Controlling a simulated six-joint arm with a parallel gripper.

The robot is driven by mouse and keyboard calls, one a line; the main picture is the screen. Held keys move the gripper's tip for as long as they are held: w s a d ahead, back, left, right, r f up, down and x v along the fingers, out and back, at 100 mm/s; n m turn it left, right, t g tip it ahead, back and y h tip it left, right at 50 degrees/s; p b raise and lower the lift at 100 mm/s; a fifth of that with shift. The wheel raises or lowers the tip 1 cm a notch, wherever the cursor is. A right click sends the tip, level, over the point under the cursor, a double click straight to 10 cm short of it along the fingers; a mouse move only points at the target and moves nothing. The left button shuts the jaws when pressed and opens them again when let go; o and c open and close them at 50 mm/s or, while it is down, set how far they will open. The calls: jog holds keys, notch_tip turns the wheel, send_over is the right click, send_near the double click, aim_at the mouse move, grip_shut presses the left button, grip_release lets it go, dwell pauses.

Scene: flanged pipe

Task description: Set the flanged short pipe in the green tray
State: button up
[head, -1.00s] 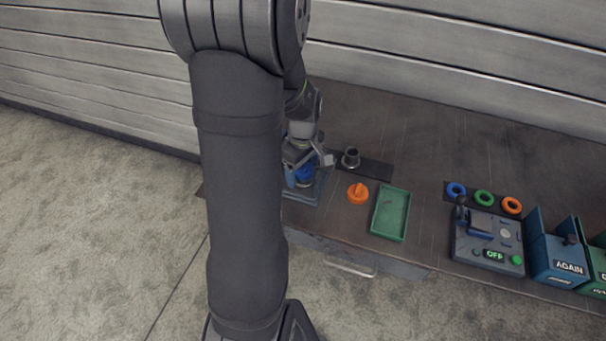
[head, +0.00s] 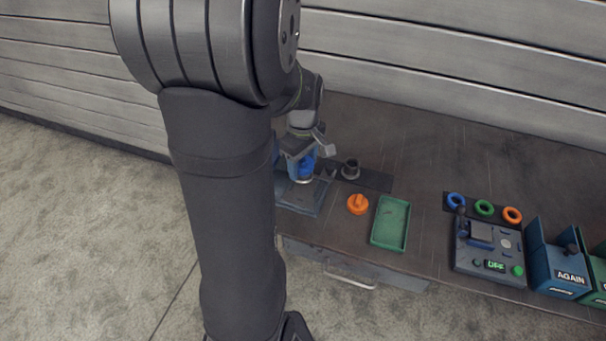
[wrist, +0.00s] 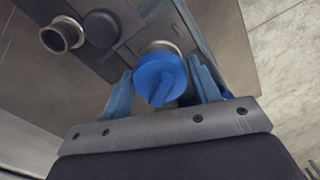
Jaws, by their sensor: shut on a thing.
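My gripper (wrist: 160,76) is shut on a blue cap (wrist: 160,82) with a raised grip. It shows in the head view (head: 303,165), above a blue-grey plate. A metal ring (wrist: 158,47) shows just beyond the cap in the wrist view; I cannot tell how much pipe is behind it. A short metal pipe (head: 351,168) with a flange at its base stands upright on a dark strip, to the right of my gripper; it also shows in the wrist view (wrist: 62,36). The green tray (head: 390,223) is empty, at the table's front.
An orange cap (head: 357,204) lies between the plate (head: 302,198) and the tray. Farther right are blue, green and orange rings (head: 484,208), a control box (head: 489,250) and a blue bin (head: 557,264).

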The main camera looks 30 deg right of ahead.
jog(key=shift+r, duration=4.9)
jog(key=shift+d, duration=0.1)
jog(key=s+d+f+m, duration=0.2)
jog(key=s+d, duration=0.6)
jog(key=s, duration=0.1)
jog(key=s+d+f+m, duration=0.2)
jog(key=s+d, duration=0.5)
jog(key=s, duration=0.2)
jog(key=shift+s+d+m, duration=0.4)
jog(key=shift+f, duration=1.15)
jog(key=shift+f, duration=3.5)
